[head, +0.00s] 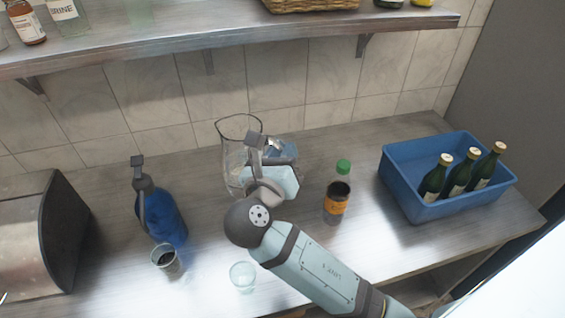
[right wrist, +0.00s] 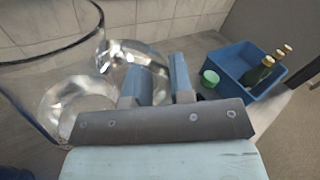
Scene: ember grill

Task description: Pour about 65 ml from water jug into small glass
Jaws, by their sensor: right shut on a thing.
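The clear glass water jug (head: 232,160) stands roughly upright at the back of the counter, near the tiled wall. My right gripper (head: 268,148) is at its right side, shut on its handle; the handle (right wrist: 130,48) runs down toward the fingers (right wrist: 158,82) in the right wrist view. The jug's wall (right wrist: 45,75) fills the left of that view. My gripper hides part of the jug; its water level and whether its base touches the counter are unclear. The small clear glass (head: 243,277) stands at the front, left of my right forearm, and looks empty. My left gripper is out of view.
A tumbler with dark contents (head: 166,262) and a blue bottle (head: 162,215) stand left. A green-capped bottle (head: 337,198) is right of my gripper. A blue crate (head: 410,200) holds green bottles at right. A shelf (head: 230,45) overhangs the back.

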